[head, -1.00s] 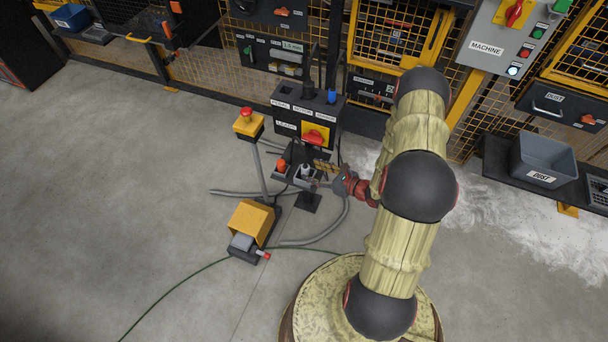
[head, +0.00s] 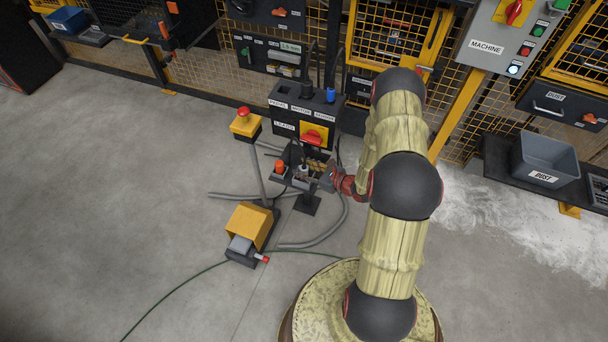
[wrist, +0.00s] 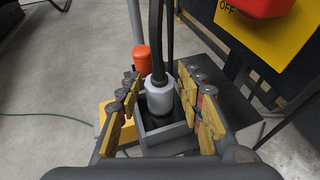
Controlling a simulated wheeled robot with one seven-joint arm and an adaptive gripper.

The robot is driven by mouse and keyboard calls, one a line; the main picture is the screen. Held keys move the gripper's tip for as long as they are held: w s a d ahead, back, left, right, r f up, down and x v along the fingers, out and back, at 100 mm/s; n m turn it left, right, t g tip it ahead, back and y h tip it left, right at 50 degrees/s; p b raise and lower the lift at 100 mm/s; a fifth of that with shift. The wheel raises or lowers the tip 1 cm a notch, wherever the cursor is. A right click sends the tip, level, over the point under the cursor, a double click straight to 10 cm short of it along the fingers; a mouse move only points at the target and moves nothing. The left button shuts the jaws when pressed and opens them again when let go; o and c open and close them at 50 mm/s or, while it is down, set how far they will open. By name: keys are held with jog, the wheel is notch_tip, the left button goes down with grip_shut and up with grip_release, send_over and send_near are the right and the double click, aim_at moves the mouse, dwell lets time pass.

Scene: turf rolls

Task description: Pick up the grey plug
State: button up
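The grey plug (wrist: 160,97) stands upright in a square grey holder (wrist: 165,138), with a dark cable rising from its top. In the head view the plug (head: 304,171) looks small beside my gripper (head: 312,166). In the wrist view my gripper (wrist: 163,92) is open, with yellow-padded fingers on the left and right of the plug. A gap shows between the plug and the left finger; the right finger is closer, and I cannot tell if it touches. The plug's lower end is hidden inside the holder.
An orange plug (wrist: 141,60) stands just left of the grey one. A dark control box (head: 305,112) with a red switch rises behind. A yellow emergency-stop post (head: 246,124) and a yellow foot pedal (head: 250,223) stand left. Grey hoses cross the floor.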

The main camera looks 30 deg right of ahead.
grip_shut()
dwell(0.3)
